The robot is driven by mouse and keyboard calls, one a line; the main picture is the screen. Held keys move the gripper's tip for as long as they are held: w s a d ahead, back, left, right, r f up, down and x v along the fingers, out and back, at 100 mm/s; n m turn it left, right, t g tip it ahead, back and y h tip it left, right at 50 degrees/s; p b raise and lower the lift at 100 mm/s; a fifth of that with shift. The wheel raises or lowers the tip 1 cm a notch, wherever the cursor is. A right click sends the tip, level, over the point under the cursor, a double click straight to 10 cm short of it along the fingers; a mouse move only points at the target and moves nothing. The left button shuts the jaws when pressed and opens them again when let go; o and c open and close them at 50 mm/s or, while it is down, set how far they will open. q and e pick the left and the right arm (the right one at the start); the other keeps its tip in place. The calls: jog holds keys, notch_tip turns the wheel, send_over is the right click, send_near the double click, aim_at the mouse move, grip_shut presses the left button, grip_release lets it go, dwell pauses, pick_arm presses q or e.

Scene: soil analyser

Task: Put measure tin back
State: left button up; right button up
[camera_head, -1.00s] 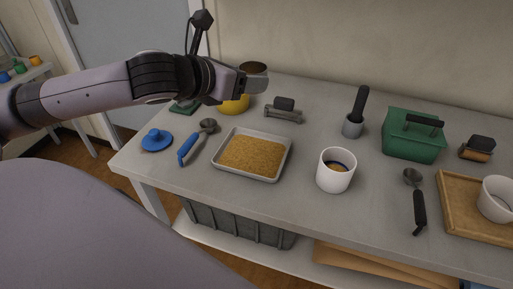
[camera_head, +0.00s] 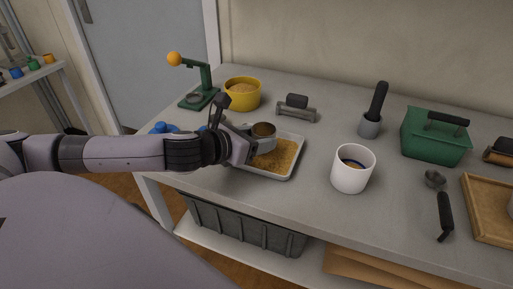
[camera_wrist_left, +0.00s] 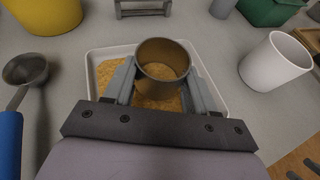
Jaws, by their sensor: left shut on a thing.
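The measure tin (camera_head: 263,133) is a small metal cup with a brownish inside. My left gripper (camera_head: 250,143) is shut on it, one finger on each side, over the tray (camera_head: 290,176) of tan grainy soil. In the left wrist view the tin (camera_wrist_left: 163,60) stands upright between the fingertips (camera_wrist_left: 162,82), with soil around it. I cannot tell whether its base touches the soil. The tin's inside looks empty in the wrist view. My right gripper is not in view.
A white cup (camera_head: 350,172) stands right of the tray. A yellow pot (camera_head: 242,95), a green press (camera_head: 197,88) and a grey-handled tool (camera_head: 296,108) stand behind. A blue-handled scoop (camera_wrist_left: 22,80) lies left of the tray. A green box (camera_head: 434,138) is further right.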

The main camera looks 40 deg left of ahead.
pick_arm(q)
jog(key=shift+f, duration=1)
jog(key=shift+f, duration=0.1)
jog(key=o, duration=1.3)
